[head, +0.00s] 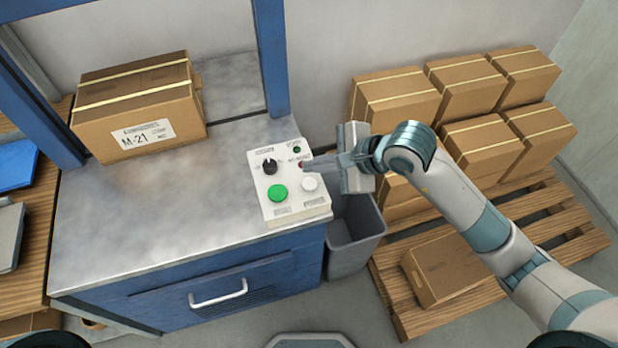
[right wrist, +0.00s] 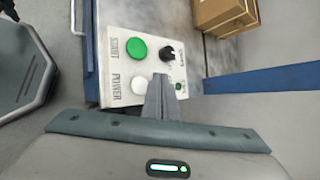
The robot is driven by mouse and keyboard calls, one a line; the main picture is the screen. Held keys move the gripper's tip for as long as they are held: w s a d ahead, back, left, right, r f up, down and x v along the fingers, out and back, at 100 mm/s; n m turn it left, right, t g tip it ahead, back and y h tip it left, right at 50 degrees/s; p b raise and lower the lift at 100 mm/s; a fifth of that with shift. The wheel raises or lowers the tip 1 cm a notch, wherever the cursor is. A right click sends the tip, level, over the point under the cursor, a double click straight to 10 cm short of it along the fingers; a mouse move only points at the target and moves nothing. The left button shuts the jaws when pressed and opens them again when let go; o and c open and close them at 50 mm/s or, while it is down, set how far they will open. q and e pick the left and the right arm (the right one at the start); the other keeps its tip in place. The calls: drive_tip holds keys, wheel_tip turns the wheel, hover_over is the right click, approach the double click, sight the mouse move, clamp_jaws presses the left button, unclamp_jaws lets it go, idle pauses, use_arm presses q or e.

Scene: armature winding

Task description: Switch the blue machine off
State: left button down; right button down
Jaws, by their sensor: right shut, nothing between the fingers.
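The blue machine (head: 215,285) has a blue frame and a grey metal top. A white control panel (head: 290,212) sits at its right front edge. The panel carries a black knob (head: 269,166), a green button (head: 278,194), a white button (head: 309,183) and a small dark green lamp (head: 296,150). My right gripper (head: 306,169) is shut and empty, its fingertips over the panel's right side near the white button. In the right wrist view the shut fingers (right wrist: 162,92) are beside the white button (right wrist: 138,84) and partly hide the panel. Contact cannot be told. My left gripper is out of view.
A cardboard box (head: 140,110) marked M-21 stands on the machine top. A grey bin (head: 352,245) stands right of the machine. Stacked boxes (head: 395,100) and a single box (head: 452,268) are on a wooden pallet (head: 555,230). The middle of the metal top is clear.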

drive_tip(key=shift+r+p, duration=0.35)
drive_tip(key=shift+r, duration=0.7)
drive_tip(key=shift+s+a, duration=0.1)
